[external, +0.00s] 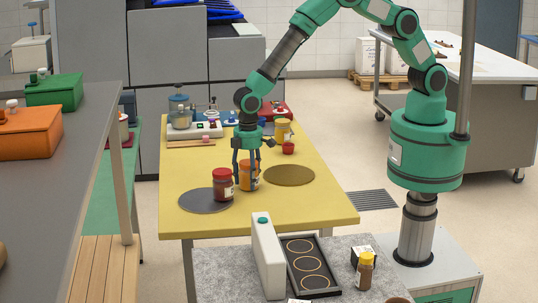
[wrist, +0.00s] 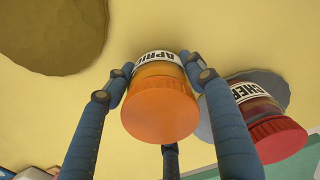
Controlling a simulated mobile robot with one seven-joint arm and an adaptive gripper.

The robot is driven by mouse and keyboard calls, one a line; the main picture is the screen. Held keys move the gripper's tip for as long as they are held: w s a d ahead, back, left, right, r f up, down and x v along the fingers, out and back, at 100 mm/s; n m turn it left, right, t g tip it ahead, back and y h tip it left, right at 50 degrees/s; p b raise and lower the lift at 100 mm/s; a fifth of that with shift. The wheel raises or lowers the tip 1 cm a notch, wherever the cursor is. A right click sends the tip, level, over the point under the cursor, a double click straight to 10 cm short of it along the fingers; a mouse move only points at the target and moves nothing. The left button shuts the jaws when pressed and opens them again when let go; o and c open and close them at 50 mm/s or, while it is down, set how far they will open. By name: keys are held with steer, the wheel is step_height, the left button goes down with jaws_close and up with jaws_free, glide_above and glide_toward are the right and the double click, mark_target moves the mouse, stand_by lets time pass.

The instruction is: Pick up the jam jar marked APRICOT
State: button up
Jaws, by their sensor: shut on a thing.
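The apricot jam jar (wrist: 160,105) has an orange lid and a white label of which "APRI" shows in the wrist view; it also shows in the external view (external: 250,178). My gripper (wrist: 161,78) is shut around its sides, with a third finger partly hidden behind the lid. In the external view my gripper (external: 247,172) points down at the yellow table, and the jar is upright at or just above its surface. A second jar (wrist: 267,125), red-lidded and labelled "CHER", stands close beside it on a grey round mat (wrist: 268,82); it also shows in the external view (external: 223,185).
A brown round mat (external: 289,176) lies bare to the right on the yellow table (external: 270,218). A yellow-lidded jar (external: 283,131) and a small red pot (external: 288,148) stand behind. A scale-like white appliance (external: 208,130) stands at the back left. The table's front is clear.

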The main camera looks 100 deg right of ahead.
mark_target(248, 162)
steer(key=shift+r, duration=0.2)
steer(key=shift+r, duration=0.5)
step_height(248, 162, up, 2)
steer(key=shift+r+p, duration=0.1)
steer(key=shift+p, duration=0.25)
steer(key=s+d, duration=0.1)
steer(key=s, duration=0.3)
steer(key=s+d+r, duration=0.1)
steer(key=s, duration=0.4)
steer(key=s+d+p, duration=0.1)
steer(key=s, duration=0.3)
steer(key=shift+s+r, duration=0.2)
steer(key=shift+s, duration=0.2)
steer(key=shift+s+d, duration=0.25)
steer(key=shift+s, duration=0.7)
